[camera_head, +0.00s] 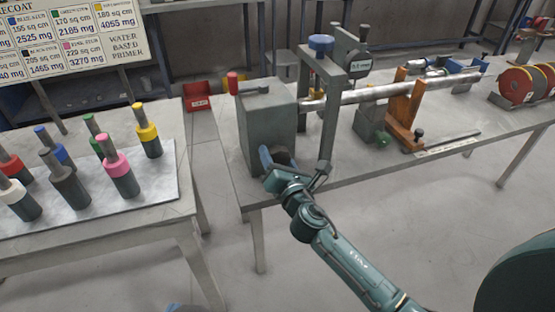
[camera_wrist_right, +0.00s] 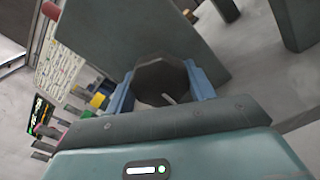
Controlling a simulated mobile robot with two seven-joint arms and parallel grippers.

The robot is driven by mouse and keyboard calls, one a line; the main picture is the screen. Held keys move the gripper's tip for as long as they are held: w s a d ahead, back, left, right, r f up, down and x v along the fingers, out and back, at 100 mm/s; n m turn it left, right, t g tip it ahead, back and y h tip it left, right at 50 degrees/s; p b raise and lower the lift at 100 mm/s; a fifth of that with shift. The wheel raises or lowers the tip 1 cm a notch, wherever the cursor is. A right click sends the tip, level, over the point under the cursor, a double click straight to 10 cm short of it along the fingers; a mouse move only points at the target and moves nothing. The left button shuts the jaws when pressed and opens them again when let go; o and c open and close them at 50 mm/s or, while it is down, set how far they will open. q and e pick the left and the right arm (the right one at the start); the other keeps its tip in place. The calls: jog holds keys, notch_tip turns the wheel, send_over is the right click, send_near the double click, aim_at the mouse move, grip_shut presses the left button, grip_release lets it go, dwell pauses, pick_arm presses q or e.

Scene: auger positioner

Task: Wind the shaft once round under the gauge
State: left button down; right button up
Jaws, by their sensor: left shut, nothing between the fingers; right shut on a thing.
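The silver shaft (camera_head: 375,95) runs right from the grey drive box (camera_head: 268,125) through a grey frame (camera_head: 333,105) to an orange-brown support (camera_head: 404,112). My right gripper (camera_head: 275,160) is at the front of the box. In the right wrist view its blue fingers (camera_wrist_right: 160,92) are shut on a dark many-sided knob (camera_wrist_right: 162,80) with a pale mark. Only blue tips of my left gripper (camera_head: 173,308) show at the bottom edge.
Colour-banded cylinders (camera_head: 120,175) stand on a pale mat on the left table. A red bin (camera_head: 197,97) sits behind. Red discs (camera_head: 515,85) stand at the far right of the bench. A red-topped post (camera_head: 233,83) rises at the box. The floor in front is clear.

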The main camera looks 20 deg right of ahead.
jog(key=m, duration=0.3)
pick_arm(q)
jog(key=shift+s+f+b, duration=0.15)
jog(key=shift+f+b, duration=0.1)
jog(key=shift+b, duration=0.05)
pick_arm(e)
jog(key=shift+m, duration=1.1)
pick_arm(q)
jog(key=shift+a, duration=0.1)
pick_arm(e)
jog(key=o, duration=1)
jog(key=shift+c, duration=0.2)
pick_arm(q)
jog(key=shift+r, duration=0.15)
pick_arm(e)
jog(key=shift+s, duration=0.1)
pick_arm(q)
jog(key=shift+a+r+t+b, duration=0.1)
jog(key=shift+r+t+b, duration=0.1)
jog(key=shift+t+b, duration=0.25)
pick_arm(e)
jog(key=s, duration=1.3)
jog(key=shift+d, duration=0.15)
